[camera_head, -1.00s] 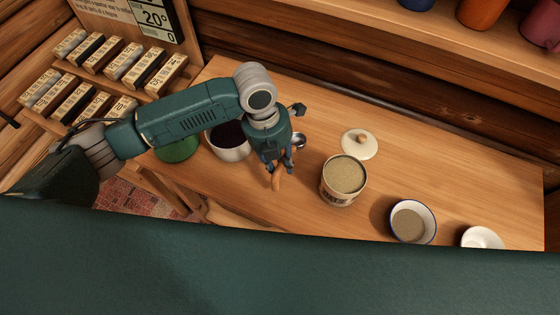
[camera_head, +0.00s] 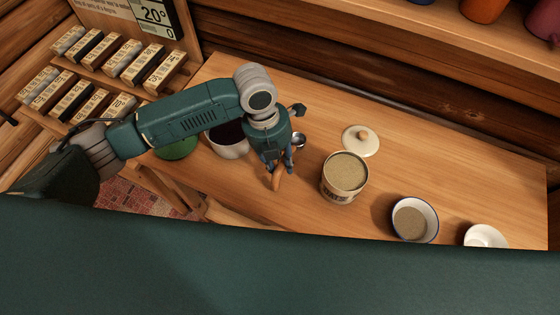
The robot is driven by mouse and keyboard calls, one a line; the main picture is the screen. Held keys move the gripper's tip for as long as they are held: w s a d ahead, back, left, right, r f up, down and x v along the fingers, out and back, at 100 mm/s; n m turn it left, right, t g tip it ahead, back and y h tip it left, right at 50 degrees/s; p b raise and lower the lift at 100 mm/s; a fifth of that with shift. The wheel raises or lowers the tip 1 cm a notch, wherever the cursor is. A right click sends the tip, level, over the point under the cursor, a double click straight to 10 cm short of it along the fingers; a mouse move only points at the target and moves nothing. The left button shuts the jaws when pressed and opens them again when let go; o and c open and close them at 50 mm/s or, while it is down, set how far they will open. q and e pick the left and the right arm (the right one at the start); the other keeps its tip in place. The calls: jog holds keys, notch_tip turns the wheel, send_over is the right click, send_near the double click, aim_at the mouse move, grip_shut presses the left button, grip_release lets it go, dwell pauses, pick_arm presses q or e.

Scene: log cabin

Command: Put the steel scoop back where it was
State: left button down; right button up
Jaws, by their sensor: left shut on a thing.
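My left gripper (camera_head: 278,165) points down over the wooden table and is shut on the steel scoop. The scoop's wooden handle (camera_head: 277,180) shows below the fingers, and its shiny steel bowl (camera_head: 299,140) shows just to their right. I cannot tell whether the scoop touches the table. An open canister (camera_head: 345,178) filled with grainy beige stuff stands to the right of the gripper. Its pale lid (camera_head: 361,141) with a wooden knob lies behind it. My right gripper is not in view.
A white pot (camera_head: 228,140) with dark contents stands left of the gripper, partly behind my arm, beside a green round thing (camera_head: 178,147). A bowl of beige grains (camera_head: 413,221) and a white dish (camera_head: 485,237) stand at right. The table's back right is clear.

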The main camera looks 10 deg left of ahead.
pick_arm(q)
jog(key=shift+f, duration=0.2)
jog(key=c, duration=1.4)
grip_release()
jog(key=shift+r, duration=0.15)
jog(key=r, duration=0.3)
jog(key=a+r, duration=0.1)
jog(key=r, duration=0.3)
jog(key=a+r, duration=0.1)
jog(key=r, duration=0.3)
jog(key=shift+w+a+r, duration=0.1)
jog(key=shift+w+r, duration=0.15)
jog(key=shift+w, duration=0.1)
